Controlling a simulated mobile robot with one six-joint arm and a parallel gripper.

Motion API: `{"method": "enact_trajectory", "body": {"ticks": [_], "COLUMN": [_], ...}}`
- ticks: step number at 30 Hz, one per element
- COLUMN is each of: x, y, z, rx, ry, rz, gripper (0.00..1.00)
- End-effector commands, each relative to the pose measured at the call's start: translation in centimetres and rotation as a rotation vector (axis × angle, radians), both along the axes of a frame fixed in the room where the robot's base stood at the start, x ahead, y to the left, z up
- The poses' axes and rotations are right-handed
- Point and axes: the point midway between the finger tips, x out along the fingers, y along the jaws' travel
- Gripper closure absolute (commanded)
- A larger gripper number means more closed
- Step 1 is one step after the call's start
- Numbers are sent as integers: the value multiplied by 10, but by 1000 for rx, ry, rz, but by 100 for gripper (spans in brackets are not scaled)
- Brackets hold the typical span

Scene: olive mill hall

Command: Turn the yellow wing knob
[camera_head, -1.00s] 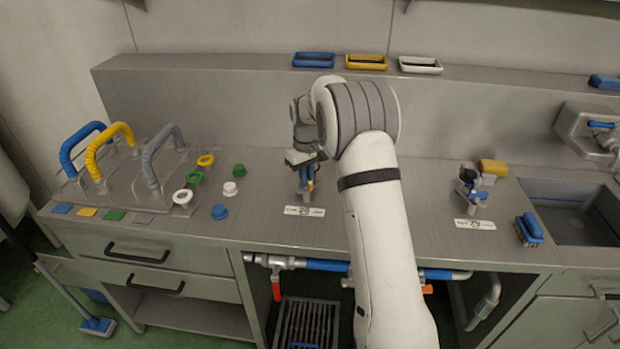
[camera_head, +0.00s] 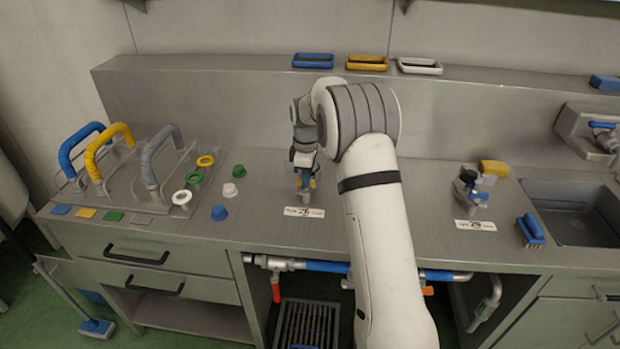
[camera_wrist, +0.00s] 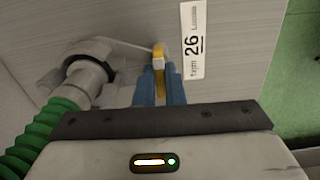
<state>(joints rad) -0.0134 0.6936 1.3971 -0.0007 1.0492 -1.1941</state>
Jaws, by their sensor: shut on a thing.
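The yellow wing knob (camera_wrist: 159,51) shows between the two blue fingers of my gripper (camera_wrist: 159,72) in the wrist view. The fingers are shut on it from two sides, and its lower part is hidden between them. In the head view my gripper (camera_head: 305,181) points down over the bench, left of my forearm. Only a small bit of the yellow knob (camera_head: 312,184) shows there. A grey fitting (camera_wrist: 88,72) with a green ribbed hose (camera_wrist: 40,130) sits left of the knob in the wrist view.
A white label (camera_wrist: 193,42) reading 26 lies right of the knob in the wrist view. The bench between the label and second fitting is partly hidden.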

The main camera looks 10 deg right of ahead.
Motion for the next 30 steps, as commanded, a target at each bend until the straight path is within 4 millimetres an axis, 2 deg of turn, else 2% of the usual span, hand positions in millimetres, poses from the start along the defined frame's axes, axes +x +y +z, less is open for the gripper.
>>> {"method": "enact_trajectory", "body": {"ticks": [20, 21, 28, 30], "x": [-4, -4, -3, -2], "y": [2, 2, 1, 1], "z": [-4, -4, -3, -2], "rx": [3, 3, 3, 2], "ry": [16, 16, 10, 9], "rz": [66, 66, 65, 64], "gripper": [100, 89, 70, 69]}}
